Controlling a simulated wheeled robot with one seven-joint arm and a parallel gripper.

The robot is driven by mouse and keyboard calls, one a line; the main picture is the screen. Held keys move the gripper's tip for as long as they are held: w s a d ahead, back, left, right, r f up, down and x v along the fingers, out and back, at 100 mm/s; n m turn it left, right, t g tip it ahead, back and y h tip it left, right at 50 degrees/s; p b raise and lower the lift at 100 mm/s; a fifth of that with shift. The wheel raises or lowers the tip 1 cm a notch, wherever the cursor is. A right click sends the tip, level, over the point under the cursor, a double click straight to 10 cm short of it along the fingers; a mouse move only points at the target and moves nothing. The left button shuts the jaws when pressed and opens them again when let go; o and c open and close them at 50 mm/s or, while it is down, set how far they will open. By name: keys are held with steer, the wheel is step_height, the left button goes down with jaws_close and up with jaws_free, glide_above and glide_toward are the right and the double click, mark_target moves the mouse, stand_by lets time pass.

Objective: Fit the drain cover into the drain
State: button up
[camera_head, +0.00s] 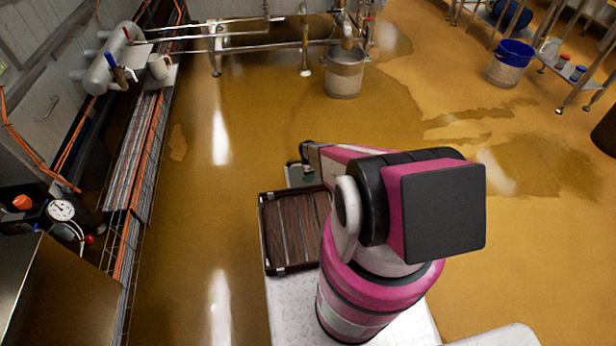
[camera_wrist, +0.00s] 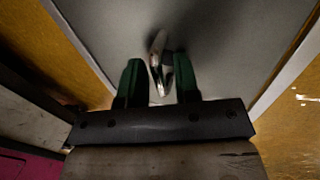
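In the wrist view, my gripper (camera_wrist: 159,80) has two green fingers standing apart. A small shiny metal piece (camera_wrist: 158,48), like a curved handle, shows between and just beyond them. I cannot tell whether it touches a finger. Behind it is a flat grey surface (camera_wrist: 215,28) with pale edges; whether this is the drain cover is unclear. In the head view, my gripper (camera_head: 306,173) is small and partly hidden by my arm, above a grey, light-rimmed piece (camera_head: 293,176) beyond the dark tray. I cannot make out the drain.
A dark slatted tray (camera_head: 290,225) lies beside my arm. Pipes and cable racks (camera_head: 140,160) run along the left wall. A metal bucket (camera_head: 345,75) stands under the pipework. A blue-rimmed bucket (camera_head: 508,64) stands by a shelf. The wet brown floor between is mostly clear.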

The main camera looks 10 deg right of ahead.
steer(key=shift+o, duration=0.3)
steer(key=v, duration=1.1)
stand_by(0.7)
steer(key=s+r+n+t, duration=0.1)
steer(key=s+r+n, duration=0.5)
steer(key=r, duration=0.8)
steer(key=s+r+n+t, duration=0.1)
steer(key=s+r+n, duration=0.5)
steer(key=s+r, duration=0.4)
steer(key=s+r+n+t, duration=0.1)
steer(key=s+r+n, duration=0.5)
steer(key=r, duration=1.3)
steer(key=shift+s, duration=1.1)
steer(key=shift+r, duration=0.1)
